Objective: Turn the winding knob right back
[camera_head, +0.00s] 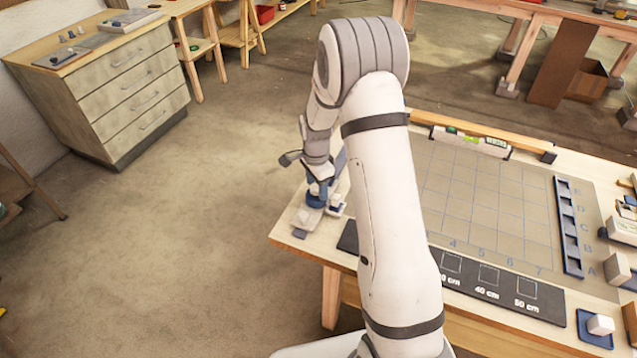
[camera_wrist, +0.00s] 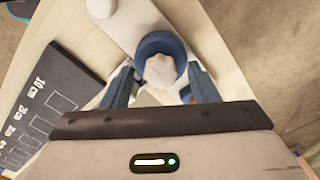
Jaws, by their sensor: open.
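The winding knob (camera_wrist: 160,71) is a pale, lobed piece set in a round blue collar (camera_wrist: 151,42) in the wrist view. It belongs to a light grey device at the table's left corner, where the blue part (camera_head: 316,200) shows in the head view. My gripper (camera_wrist: 163,88) is open, with one blue finger on each side of the knob. I cannot tell whether either finger touches it. In the head view my arm hides part of the table, and the knob itself is hard to make out.
The wooden table carries a gridded mat (camera_head: 490,195), a blue slotted rail (camera_head: 568,228) and a black strip with marked squares (camera_head: 488,280). A spirit level (camera_head: 470,141) lies at the back edge. A white block (camera_head: 600,325) sits on a blue tray at the right. Open floor lies left.

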